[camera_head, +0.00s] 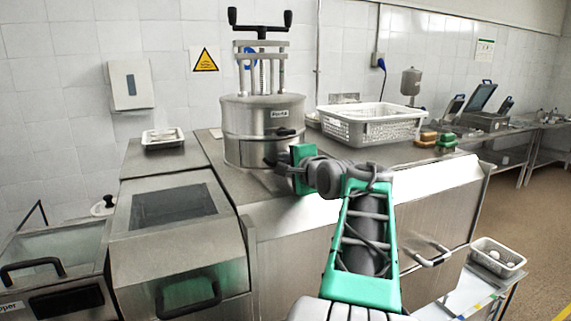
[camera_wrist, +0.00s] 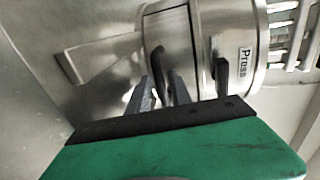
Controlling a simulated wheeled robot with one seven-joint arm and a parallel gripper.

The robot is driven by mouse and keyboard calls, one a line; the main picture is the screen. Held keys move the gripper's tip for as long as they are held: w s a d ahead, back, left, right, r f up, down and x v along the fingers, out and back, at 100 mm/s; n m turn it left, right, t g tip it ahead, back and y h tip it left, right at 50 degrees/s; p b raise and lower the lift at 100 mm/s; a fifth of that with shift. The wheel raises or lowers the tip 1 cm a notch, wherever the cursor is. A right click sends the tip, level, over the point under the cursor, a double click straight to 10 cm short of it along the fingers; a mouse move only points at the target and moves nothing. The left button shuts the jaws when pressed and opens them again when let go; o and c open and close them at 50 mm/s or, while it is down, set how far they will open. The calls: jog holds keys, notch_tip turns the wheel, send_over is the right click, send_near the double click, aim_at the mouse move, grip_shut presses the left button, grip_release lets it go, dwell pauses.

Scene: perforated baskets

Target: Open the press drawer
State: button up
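The press (camera_head: 240,125) is a steel cylinder with a black-handled screw frame on top, standing on the steel counter. Its label shows in the wrist view (camera_wrist: 243,68). An upper black handle (camera_head: 286,132) sits beside the label and also shows in the wrist view (camera_wrist: 222,77). A lower dark handle (camera_wrist: 158,68) is on the lower band of the press, where the drawer front appears flush with the body. My gripper (camera_head: 277,163) is at this lower handle, its two grey fingers apart on either side of it in the wrist view (camera_wrist: 163,84). Contact cannot be told.
A perforated grey basket (camera_head: 370,127) stands on the counter right of the press, with sponges (camera_head: 446,141) further right. A small tray (camera_head: 163,140) lies left. A counter-front handle (camera_head: 428,254) lies right of my arm. A low basket (camera_head: 497,258) stands at lower right.

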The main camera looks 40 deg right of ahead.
grip_shut()
dwell(1.1)
